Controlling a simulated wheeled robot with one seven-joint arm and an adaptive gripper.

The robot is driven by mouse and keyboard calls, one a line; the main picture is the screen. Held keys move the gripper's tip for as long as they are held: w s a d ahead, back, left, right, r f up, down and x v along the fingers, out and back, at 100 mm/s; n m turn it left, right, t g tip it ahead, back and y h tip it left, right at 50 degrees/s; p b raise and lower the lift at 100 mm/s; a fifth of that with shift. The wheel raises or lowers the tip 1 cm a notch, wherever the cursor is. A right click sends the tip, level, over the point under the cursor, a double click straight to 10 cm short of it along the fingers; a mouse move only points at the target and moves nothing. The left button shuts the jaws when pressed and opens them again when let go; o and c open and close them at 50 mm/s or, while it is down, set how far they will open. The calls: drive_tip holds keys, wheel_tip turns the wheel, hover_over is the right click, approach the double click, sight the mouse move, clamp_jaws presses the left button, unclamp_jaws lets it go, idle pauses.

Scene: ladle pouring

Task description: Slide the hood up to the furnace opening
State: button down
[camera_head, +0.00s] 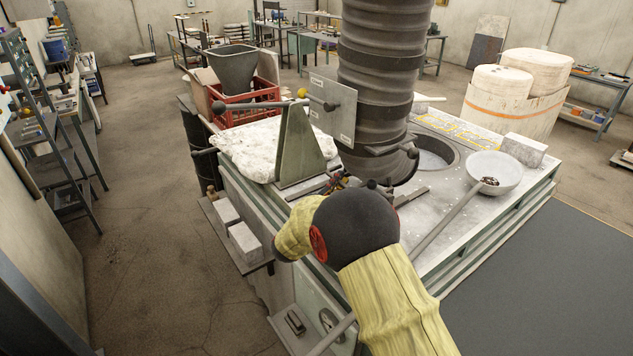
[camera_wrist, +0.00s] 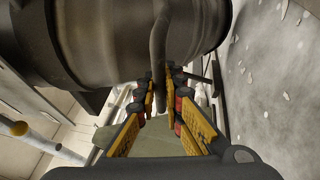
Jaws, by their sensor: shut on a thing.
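The hood (camera_head: 385,110) is the low end of a thick, dark ribbed duct standing over the furnace top. It stands left of the round furnace opening (camera_head: 435,155), whose pale inside shows to the hood's right; the hood hides part of its left edge. In the wrist view the hood (camera_wrist: 95,40) fills the upper left as a large dark cylinder with a curved bar handle (camera_wrist: 158,45). My gripper (camera_wrist: 161,92) is shut on this handle, one finger on each side. In the head view my arm largely hides the gripper (camera_head: 340,182).
A pale ladle (camera_head: 495,172) rests on the furnace top right of the opening, its long handle slanting toward the front. A tilted plate with knobs (camera_head: 335,110) stands left of the hood. A red crate (camera_head: 248,102) is behind it. Grey blocks (camera_head: 243,240) sit on a left shelf.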

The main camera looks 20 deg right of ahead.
sight(358, 176)
drive_tip(key=w+d, duration=0.1)
drive_tip(key=d, duration=0.5)
drive_tip(key=w+d+p, duration=0.1)
drive_tip(key=d, duration=0.2)
drive_tip(key=shift+w, duration=0.35)
drive_tip(key=c, duration=2.2)
unclamp_jaws()
drive_tip(key=shift+w+d+f, duration=0.1)
drive_tip(key=shift+d, duration=0.1)
drive_tip(key=o, duration=0.3)
drive_tip(key=shift+a, duration=0.15)
drive_tip(key=shift+a, duration=0.1)
drive_tip(key=shift+s+a, duration=0.2)
drive_tip(key=v, duration=1.1)
drive_tip(key=shift+a, duration=0.1)
